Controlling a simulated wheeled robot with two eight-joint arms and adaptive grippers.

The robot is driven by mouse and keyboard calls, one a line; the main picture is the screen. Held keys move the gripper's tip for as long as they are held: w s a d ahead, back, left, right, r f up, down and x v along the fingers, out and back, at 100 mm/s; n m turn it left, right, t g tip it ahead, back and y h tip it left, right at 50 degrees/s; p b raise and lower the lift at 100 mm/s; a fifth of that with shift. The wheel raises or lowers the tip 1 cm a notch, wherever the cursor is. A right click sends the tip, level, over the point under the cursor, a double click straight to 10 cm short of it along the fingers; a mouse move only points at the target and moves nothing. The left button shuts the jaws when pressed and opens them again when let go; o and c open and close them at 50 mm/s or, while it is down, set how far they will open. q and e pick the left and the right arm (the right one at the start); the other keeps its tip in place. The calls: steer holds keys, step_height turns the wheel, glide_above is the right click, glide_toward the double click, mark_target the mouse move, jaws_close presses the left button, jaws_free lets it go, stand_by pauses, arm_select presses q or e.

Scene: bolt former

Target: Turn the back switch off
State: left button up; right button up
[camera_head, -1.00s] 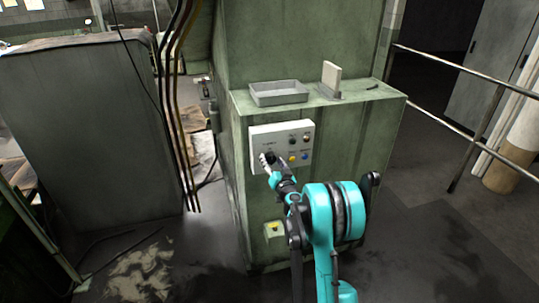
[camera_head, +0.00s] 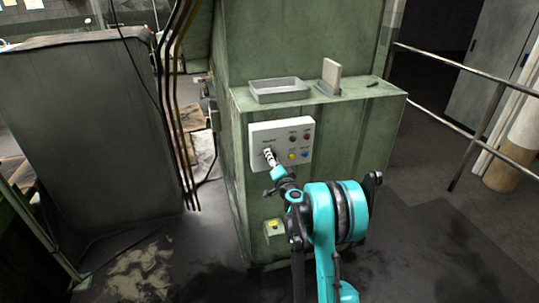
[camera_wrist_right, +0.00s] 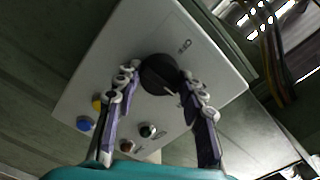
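The back switch seems to be the black round knob (camera_wrist_right: 160,75) on the white control box (camera_head: 297,135). In the right wrist view the knob sits between the two fingertips of my right gripper (camera_wrist_right: 160,82), one on each side, seemingly touching its rim. In the head view the right gripper (camera_head: 270,158) is at the lower left of the box and hides most of the knob. The knob's exact turn angle is hard to read. My left gripper is not in view.
Several small coloured buttons and lamps, including a yellow (camera_head: 292,156) and a blue one (camera_head: 305,155), sit right of the knob. A grey tray (camera_head: 279,96) lies on the green machine's ledge. A yellow-topped box (camera_head: 273,229) is below. Cables (camera_head: 180,110) hang at left.

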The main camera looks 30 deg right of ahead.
jaws_close()
steer(key=n+b, duration=0.2)
steer(key=n, duration=0.9)
steer(key=o, duration=1.1)
jaws_free()
steer(key=b+v, duration=0.1)
steer(key=v, duration=0.7)
